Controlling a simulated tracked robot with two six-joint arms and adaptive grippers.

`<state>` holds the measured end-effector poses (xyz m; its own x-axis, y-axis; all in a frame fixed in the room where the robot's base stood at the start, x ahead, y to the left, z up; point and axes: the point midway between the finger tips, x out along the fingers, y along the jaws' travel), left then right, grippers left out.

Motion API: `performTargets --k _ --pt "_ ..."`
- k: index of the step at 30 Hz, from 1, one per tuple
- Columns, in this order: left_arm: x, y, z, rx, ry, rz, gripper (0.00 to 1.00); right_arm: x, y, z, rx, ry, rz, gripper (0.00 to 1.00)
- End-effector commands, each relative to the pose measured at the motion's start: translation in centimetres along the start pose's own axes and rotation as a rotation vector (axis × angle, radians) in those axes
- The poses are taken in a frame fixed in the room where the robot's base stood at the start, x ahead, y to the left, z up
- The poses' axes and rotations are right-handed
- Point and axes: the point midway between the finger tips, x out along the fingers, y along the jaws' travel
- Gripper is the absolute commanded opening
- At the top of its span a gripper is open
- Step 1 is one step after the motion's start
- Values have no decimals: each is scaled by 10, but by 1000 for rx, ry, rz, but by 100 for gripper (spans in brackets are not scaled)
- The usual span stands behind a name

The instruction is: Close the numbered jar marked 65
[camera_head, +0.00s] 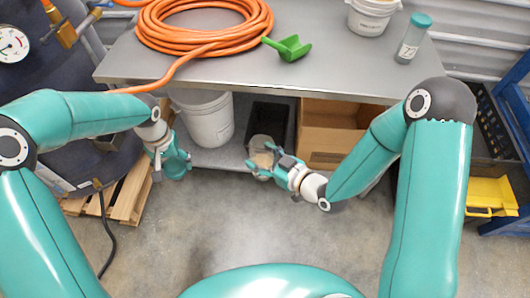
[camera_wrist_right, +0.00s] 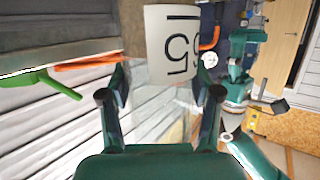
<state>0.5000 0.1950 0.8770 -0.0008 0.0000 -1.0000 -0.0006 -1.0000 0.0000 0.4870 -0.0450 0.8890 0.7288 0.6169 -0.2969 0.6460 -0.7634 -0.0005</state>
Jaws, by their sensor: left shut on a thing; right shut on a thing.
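My right gripper (camera_head: 268,161) is shut on a clear jar (camera_head: 262,148) with pale contents, held in front of the lower shelf. In the right wrist view the jar's white label (camera_wrist_right: 172,45) shows a large 5; the rest of the number is unclear. No lid shows on this jar. My left gripper (camera_head: 174,164) is off to the left, apart from the jar, shut on a small teal thing that looks like a lid. Fingers and lid are hard to tell apart. Another jar (camera_head: 412,40) with a teal lid stands on the table at right.
The grey table (camera_head: 330,75) carries an orange hose (camera_head: 205,38), a green scoop (camera_head: 290,47) and a white bucket (camera_head: 370,15). Below are a white bucket (camera_head: 208,120), a black bin (camera_head: 268,117) and a cardboard box (camera_head: 325,140). The floor in front is clear.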

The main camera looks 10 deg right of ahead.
Motion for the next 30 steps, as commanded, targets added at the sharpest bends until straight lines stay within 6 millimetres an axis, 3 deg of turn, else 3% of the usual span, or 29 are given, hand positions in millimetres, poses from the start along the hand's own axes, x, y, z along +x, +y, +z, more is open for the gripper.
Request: performTargets --k 10,16,23,30 --pt "-1 -3 9 96 -1 2 53 0 1 0 0 1 2 0" --pt "-23 -8 5 278 6 5 53 0 1 -1 0 2 3 0" --pt "-70 44 -13 552 5 6 53 0 1 -1 0 2 3 0" --pt "-120 124 -19 790 2 8 53 0 1 -1 0 2 3 0"
